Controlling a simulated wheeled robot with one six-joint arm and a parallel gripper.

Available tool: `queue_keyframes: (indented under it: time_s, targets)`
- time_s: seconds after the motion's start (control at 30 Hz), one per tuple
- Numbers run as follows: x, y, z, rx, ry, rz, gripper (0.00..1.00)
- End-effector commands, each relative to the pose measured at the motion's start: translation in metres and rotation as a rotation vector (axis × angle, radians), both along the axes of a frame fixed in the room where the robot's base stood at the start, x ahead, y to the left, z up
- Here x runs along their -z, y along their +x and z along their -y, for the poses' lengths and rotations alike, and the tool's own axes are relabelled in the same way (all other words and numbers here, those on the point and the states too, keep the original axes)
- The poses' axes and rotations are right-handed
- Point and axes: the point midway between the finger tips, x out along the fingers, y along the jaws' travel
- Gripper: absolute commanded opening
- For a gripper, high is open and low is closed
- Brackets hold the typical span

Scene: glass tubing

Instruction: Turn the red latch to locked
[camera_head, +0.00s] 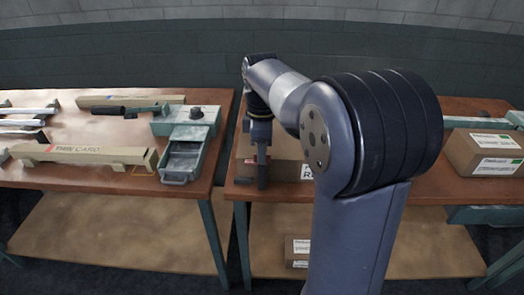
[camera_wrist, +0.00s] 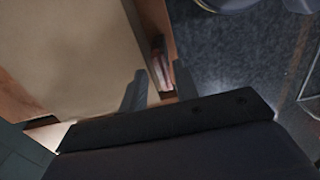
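My gripper (camera_head: 262,182) points down at the front left edge of the right table, in front of a cardboard box (camera_head: 290,168). A small red part (camera_head: 250,161) shows just beside it and may be the red latch; its shape and setting are too small to tell. In the wrist view the two fingers of my gripper (camera_wrist: 160,82) stand apart. A narrow reddish and pale part (camera_wrist: 160,64) shows in the gap between them, beside the box's broad tan face (camera_wrist: 75,50). I cannot tell whether a finger touches it.
The left table (camera_head: 100,190) holds long cartons, a dark-handled tool and a green-grey unit (camera_head: 188,125) with an open drawer (camera_head: 183,164). Another cardboard box (camera_head: 485,150) stands at the right. My arm hides the middle of the right table. A gap separates the tables.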

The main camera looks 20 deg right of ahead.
Motion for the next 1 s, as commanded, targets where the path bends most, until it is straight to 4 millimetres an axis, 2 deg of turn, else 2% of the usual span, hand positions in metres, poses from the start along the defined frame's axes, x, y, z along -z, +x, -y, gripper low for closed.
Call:
queue_keyframes:
  time_s: [0.37,0.7,1.0]
  targets:
    - [0.0053,0.0001,0.0,0.0,0.0,0.001,0.28]
    - [0.0051,0.0,0.0,0.0,0.0,0.001,0.0]
    - [0.0049,-0.0001,0.0,0.002,0.0,0.001,0.0]
